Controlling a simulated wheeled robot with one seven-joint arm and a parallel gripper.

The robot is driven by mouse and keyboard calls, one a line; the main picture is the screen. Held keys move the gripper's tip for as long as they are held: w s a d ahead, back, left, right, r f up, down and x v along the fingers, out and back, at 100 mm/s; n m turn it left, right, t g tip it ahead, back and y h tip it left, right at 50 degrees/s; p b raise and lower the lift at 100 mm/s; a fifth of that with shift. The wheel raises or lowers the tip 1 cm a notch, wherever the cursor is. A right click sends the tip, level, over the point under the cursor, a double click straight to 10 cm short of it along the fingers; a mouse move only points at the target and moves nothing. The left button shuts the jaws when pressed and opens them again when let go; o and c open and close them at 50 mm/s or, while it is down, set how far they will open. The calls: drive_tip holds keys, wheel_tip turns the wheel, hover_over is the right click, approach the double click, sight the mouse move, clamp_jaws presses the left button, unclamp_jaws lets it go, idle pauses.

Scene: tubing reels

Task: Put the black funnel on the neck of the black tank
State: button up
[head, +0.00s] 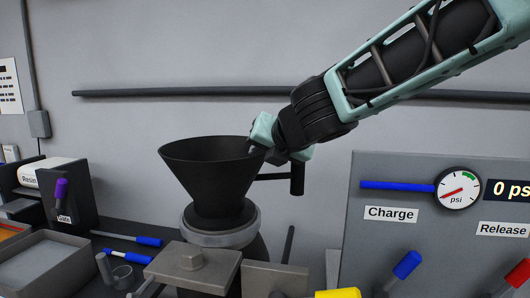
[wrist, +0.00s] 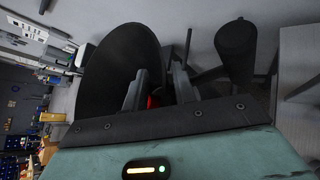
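The black funnel (head: 205,178) stands upright at the centre left of the head view. Its lower end meets the grey ring at the neck (head: 222,238) of the black tank (head: 248,256), most of which is hidden; how deep the spout sits cannot be seen. A side arm with an upright black handle (head: 297,180) sticks out to the right of the funnel. My gripper (head: 263,155) is at the funnel's right rim, above the side arm. In the wrist view its fingers (wrist: 157,92) are apart with a gap between them, beside the funnel (wrist: 112,78); the handle (wrist: 236,50) is to the right.
A grey panel (head: 365,250) with a gauge (head: 459,190) and coloured levers stands at the right. Grey metal blocks (head: 195,268) are in front of the tank. A tray (head: 45,262) and blue-handled tools (head: 140,240) lie at the left.

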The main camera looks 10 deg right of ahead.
drive_tip(key=shift+r, duration=0.2)
drive_tip(key=shift+s+r+p, duration=0.2)
drive_tip(key=shift+s+p, duration=0.1)
drive_tip(key=p+v, duration=0.3)
drive_tip(key=v, duration=0.8)
drive_tip(key=shift+s, duration=0.2)
drive_tip(key=shift+d, duration=0.1)
